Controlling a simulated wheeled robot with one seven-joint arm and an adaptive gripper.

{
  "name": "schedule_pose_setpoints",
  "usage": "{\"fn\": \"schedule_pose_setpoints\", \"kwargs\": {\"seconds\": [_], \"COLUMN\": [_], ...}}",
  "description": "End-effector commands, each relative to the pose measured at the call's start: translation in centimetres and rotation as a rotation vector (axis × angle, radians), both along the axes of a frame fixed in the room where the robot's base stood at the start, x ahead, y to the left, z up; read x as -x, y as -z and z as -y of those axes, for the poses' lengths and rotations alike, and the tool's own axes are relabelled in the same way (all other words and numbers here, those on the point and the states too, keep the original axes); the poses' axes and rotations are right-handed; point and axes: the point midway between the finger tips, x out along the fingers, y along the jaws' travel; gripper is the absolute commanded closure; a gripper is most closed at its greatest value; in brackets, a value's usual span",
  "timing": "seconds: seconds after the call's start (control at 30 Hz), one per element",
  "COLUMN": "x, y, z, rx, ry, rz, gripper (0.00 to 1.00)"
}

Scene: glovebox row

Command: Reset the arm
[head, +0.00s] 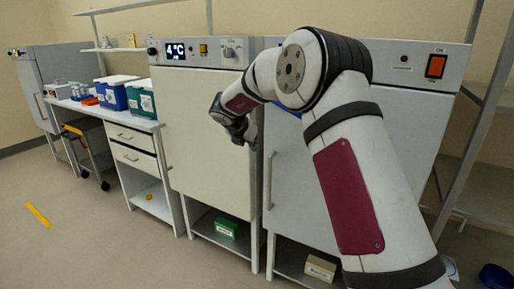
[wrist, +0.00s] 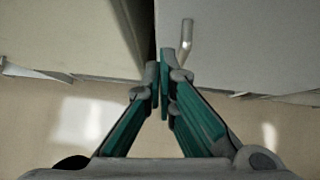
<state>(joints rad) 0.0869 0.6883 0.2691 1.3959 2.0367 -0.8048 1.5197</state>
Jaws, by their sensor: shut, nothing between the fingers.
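My gripper (wrist: 164,84) shows in the wrist view with its green-lined fingers together at the tips and nothing between them. Two pale cabinet fronts lie beyond the fingertips, with a dark gap between them. A metal door handle (wrist: 187,40) stands just beyond and right of the tips; I cannot tell whether they touch it. In the head view my arm reaches up from the lower right and bends left in front of the cabinets. The fingers are hidden there behind my wrist.
A white cabinet (head: 205,130) with a "4°C" display stands shut beside another grey cabinet (head: 420,125) with an orange switch. To the left, a bench (head: 145,125) holds blue and green boxes (head: 141,97). The floor (head: 80,225) at left is mostly clear.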

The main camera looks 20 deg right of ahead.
Motion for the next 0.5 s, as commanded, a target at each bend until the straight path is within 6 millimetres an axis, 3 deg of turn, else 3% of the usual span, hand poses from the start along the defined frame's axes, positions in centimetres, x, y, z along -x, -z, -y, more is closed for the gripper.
{"fn": "schedule_pose_setpoints", "kwargs": {"seconds": [0.1,0.4,0.5], "x": [0.8,1.5,1.3], "y": [-1.3,-2.6,-4.9], "z": [-1.0,-1.7,-1.9], "rx": [0.0,0.007,0.06], "ry": [-0.001,-0.011,-0.09], "rz": [0.0,0.003,0.028], "gripper": [1.0,1.0,1.0]}}
